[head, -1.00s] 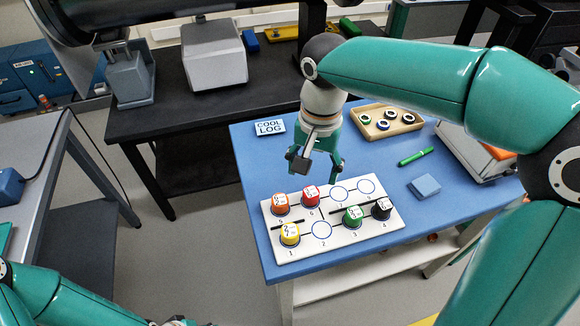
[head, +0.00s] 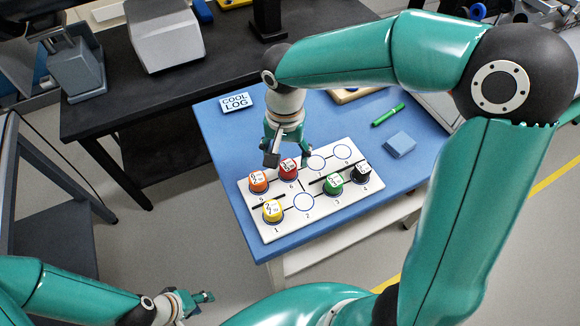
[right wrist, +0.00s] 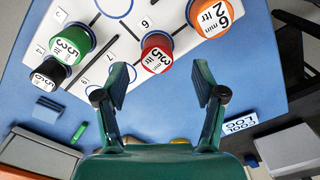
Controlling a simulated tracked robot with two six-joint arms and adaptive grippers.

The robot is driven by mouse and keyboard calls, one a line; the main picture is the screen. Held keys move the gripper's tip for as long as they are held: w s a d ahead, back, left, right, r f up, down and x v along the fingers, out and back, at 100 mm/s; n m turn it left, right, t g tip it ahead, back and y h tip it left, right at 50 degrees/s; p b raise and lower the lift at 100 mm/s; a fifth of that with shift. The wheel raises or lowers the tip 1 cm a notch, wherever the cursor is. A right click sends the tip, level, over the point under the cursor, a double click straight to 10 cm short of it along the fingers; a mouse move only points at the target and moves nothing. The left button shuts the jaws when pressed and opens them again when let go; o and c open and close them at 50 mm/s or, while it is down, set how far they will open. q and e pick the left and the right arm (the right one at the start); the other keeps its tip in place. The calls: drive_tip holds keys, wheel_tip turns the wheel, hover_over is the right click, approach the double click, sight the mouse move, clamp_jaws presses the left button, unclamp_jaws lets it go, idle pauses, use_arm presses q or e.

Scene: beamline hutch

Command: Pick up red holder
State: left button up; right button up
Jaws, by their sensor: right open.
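The red holder (head: 289,169) stands upright on the white numbered board (head: 262,231), at the spot marked 6, between the orange holder and an empty ring. It also shows in the right wrist view (right wrist: 157,53), beyond the fingertips and roughly midway between them. My right gripper (head: 288,155) hangs just behind the red holder with its fingers apart. In the right wrist view the open jaws (right wrist: 160,92) have nothing between them. My left gripper (head: 203,299) is low at the left, away from the table; its jaw opening is unclear.
Orange (head: 258,181), yellow (head: 272,211), green (head: 333,184) and black (head: 361,170) holders stand on the board. A blue block (head: 400,145), a green pen (head: 387,115) and the COOL LOG sign (head: 236,102) lie on the blue table (head: 222,150). Several rings are empty.

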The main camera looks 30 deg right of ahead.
sight(288, 165)
drive_tip(key=shift+d+f+p, duration=0.15)
drive_tip(key=shift+f+p, duration=0.1)
drive_tip(key=shift+f, duration=1.15)
drive_tip(key=shift+d+f+p, duration=0.1)
drive_tip(key=shift+f+p, duration=0.1)
drive_tip(key=shift+f, duration=1.15)
drive_tip(key=c, duration=1.3)
drive_tip(key=shift+o, duration=0.2)
drive_tip(key=shift+r, duration=0.2)
